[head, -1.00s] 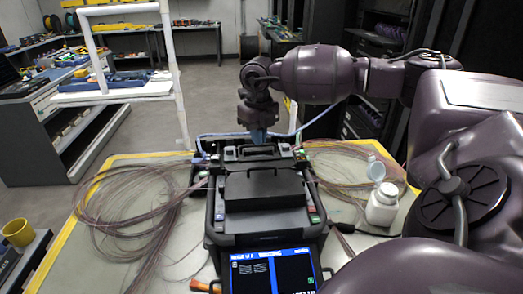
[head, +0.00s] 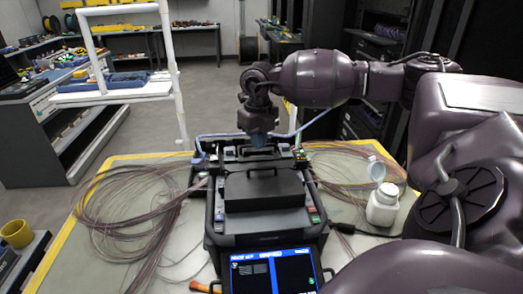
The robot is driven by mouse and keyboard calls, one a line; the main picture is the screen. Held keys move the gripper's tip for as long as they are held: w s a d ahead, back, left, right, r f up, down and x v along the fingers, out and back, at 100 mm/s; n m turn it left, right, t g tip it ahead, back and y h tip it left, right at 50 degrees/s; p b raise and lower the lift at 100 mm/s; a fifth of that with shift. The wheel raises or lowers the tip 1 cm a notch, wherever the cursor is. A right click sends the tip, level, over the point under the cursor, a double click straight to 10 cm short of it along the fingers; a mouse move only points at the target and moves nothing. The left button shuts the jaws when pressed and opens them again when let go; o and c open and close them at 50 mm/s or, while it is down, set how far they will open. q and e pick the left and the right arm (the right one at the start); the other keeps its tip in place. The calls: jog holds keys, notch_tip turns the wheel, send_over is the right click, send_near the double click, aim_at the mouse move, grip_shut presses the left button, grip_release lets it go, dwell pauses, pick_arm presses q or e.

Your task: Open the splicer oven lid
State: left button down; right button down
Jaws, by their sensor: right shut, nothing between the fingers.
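The black fusion splicer (head: 268,222) stands in the middle of the table, its lit screen (head: 272,272) at the front. Its wide dark main cover (head: 264,188) is down. The oven lid (head: 258,153), a narrow dark bar with a handle-like top, lies at the splicer's back and looks closed. My right gripper (head: 258,140) points down just above and behind the oven lid, shut with nothing in it. Whether its tips touch the lid I cannot tell. My left gripper is not in view.
Loose coils of thin fibre lie left (head: 130,205) and right of the splicer. A white bottle (head: 383,205) with its cap open stands to the right. A yellow cup (head: 18,233) is at the far left. A white frame (head: 180,110) stands behind the table.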

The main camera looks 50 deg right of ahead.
jog(key=shift+d+f, duration=0.15)
jog(key=shift+f, duration=0.1)
jog(key=shift+w+r, duration=0.15)
jog(key=shift+w, duration=0.05)
jog(key=shift+w+d+r, duration=0.25)
jog(key=shift+w+r, duration=0.05)
jog(key=shift+d+r, duration=0.1)
jog(key=shift+r, duration=0.25)
dwell(0.4)
jog(key=shift+w+r, duration=0.15)
jog(key=shift+w+d+r, duration=0.35)
jog(key=shift+r, duration=0.15)
dwell(0.4)
